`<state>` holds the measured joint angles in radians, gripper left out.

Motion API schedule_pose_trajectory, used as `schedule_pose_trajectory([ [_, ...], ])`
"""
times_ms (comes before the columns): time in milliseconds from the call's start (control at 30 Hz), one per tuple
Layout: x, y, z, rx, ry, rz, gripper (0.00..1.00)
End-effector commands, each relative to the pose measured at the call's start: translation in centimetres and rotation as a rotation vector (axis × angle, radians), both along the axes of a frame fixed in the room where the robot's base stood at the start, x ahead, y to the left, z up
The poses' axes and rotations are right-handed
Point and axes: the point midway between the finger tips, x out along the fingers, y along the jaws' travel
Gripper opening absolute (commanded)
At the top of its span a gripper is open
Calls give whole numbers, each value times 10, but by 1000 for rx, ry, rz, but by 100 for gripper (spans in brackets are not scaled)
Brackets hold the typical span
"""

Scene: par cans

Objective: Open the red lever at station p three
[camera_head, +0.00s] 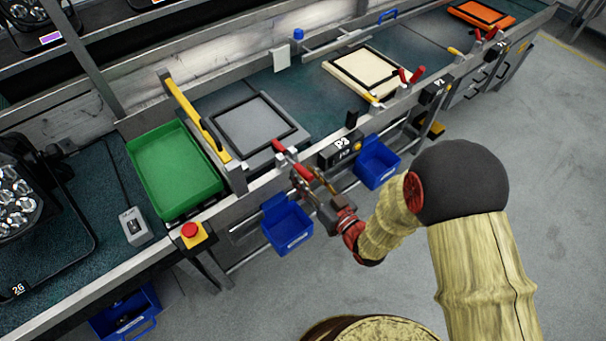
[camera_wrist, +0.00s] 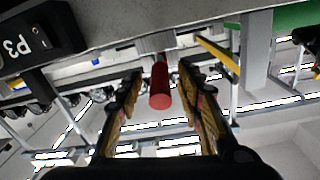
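The station with the P3 sign (camera_head: 342,146) has a grey plate with a black frame (camera_head: 255,122) on it. Two red handle parts show at its front rail, one farther left (camera_head: 279,146) and one (camera_head: 302,171) by my gripper (camera_head: 308,180). In the wrist view a red lever (camera_wrist: 160,88) points toward the camera, between the two fingers of my gripper (camera_wrist: 160,76). The fingers are open, with a visible gap on each side of the lever. The P3 sign also shows in the wrist view (camera_wrist: 22,45) at upper left.
Blue bins hang below the rail on the left (camera_head: 287,228) and right (camera_head: 378,164) of my gripper. A green tray (camera_head: 174,172), a yellow bar (camera_head: 197,118) and a red stop button (camera_head: 190,230) are to the left. Open floor lies at right.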

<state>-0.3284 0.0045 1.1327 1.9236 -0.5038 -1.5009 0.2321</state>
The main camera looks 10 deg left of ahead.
Motion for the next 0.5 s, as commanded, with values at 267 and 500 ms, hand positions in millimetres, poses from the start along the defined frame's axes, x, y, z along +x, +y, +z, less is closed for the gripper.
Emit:
schedule_pose_trajectory([
  [267,9,10,0,0,0,-1,37],
  [500,9,10,0,0,0,-1,33],
])
